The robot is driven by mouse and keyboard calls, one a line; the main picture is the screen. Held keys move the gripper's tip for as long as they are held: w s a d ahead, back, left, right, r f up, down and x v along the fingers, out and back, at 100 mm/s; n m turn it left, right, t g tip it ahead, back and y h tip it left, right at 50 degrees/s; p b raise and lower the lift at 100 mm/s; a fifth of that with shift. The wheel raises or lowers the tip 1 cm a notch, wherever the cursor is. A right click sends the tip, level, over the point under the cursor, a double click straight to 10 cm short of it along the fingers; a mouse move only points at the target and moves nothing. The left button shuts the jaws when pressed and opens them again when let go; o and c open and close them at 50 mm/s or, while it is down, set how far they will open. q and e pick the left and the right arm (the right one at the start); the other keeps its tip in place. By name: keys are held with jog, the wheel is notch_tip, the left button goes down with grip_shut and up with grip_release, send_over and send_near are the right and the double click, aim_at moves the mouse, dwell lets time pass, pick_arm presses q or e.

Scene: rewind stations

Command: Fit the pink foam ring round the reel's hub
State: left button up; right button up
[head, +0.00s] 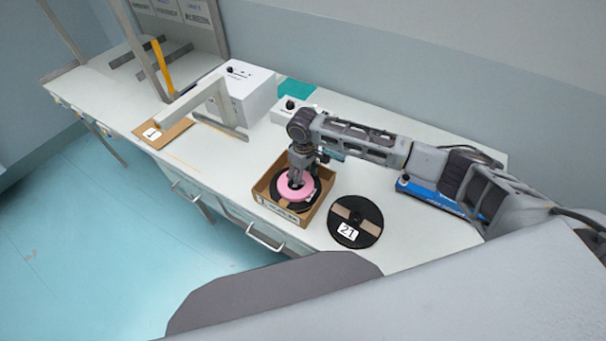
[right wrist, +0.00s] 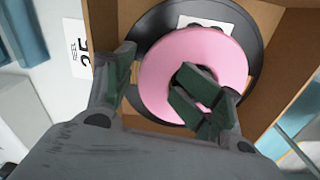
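The pink foam ring (head: 297,185) is over the black reel (head: 284,205), which lies in an open cardboard box (head: 262,189). The right wrist view shows the ring (right wrist: 233,70) large, with the reel's dark rim (right wrist: 150,28) behind it. My left gripper is not in view.
A second black reel (head: 369,233) marked 21 lies right of the box. A blue box (head: 430,193) is farther right. A white device (head: 249,92) and a brown mat (head: 160,139) marked 1 are to the left. Bare white bench (head: 220,165) lies left of the cardboard box.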

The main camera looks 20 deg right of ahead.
jog(key=shift+r, duration=0.1)
jog(key=shift+w+r+b, duration=0.1)
jog(key=shift+r+b, duration=0.2)
jog(key=shift+r, duration=0.35)
notch_tip(320, 180, up, 12)
jog(key=shift+b, duration=0.4)
jog(key=shift+a+f, duration=0.15)
dwell(0.6)
